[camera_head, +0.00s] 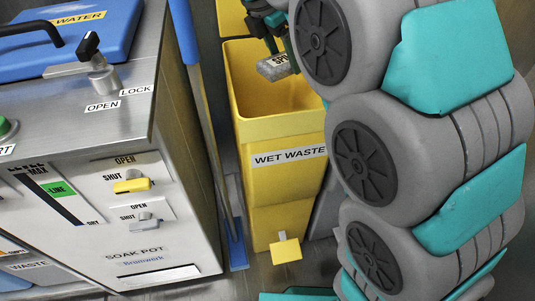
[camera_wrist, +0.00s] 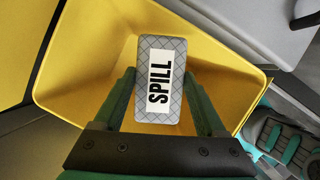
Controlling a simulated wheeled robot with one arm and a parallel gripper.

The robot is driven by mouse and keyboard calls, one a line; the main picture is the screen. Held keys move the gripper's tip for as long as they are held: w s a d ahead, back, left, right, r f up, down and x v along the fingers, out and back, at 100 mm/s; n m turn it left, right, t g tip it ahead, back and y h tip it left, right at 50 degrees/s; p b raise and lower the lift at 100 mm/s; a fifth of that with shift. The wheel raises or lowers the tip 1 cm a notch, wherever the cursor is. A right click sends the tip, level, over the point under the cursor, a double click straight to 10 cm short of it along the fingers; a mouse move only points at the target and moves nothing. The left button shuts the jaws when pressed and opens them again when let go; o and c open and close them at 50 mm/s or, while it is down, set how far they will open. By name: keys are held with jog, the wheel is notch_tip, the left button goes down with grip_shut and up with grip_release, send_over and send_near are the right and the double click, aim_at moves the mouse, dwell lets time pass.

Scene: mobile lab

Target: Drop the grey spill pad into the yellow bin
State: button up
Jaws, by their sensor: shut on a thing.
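The grey spill pad (camera_wrist: 160,80), quilted with a white "SPILL" label, is held between the two fingers of my gripper (camera_wrist: 162,92). In the wrist view it is over the open mouth of the yellow bin (camera_wrist: 78,70). In the head view the pad (camera_head: 273,68) is at the opening of the yellow bin (camera_head: 270,190), labelled "WET WASTE", with my gripper (camera_head: 274,48) above it. The bin's lid is up, and a yellow pedal (camera_head: 286,249) is at its foot. My arm covers the bin's right side.
A steel cabinet (camera_head: 185,150) labelled "SOAK POT" stands left of the bin, with a blue lid (camera_head: 105,35) and a lock lever (camera_head: 90,60). A blue-handled tool (camera_head: 207,120) stands upright between cabinet and bin. A grey surface (camera_wrist: 270,25) is beside the bin.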

jog(key=o, duration=1.4)
jog(key=shift+r, duration=0.15)
jog(key=v, duration=0.7)
jog(key=shift+a+r+p, duration=0.1)
jog(key=shift+r+p, duration=0.2)
jog(key=shift+r, duration=0.05)
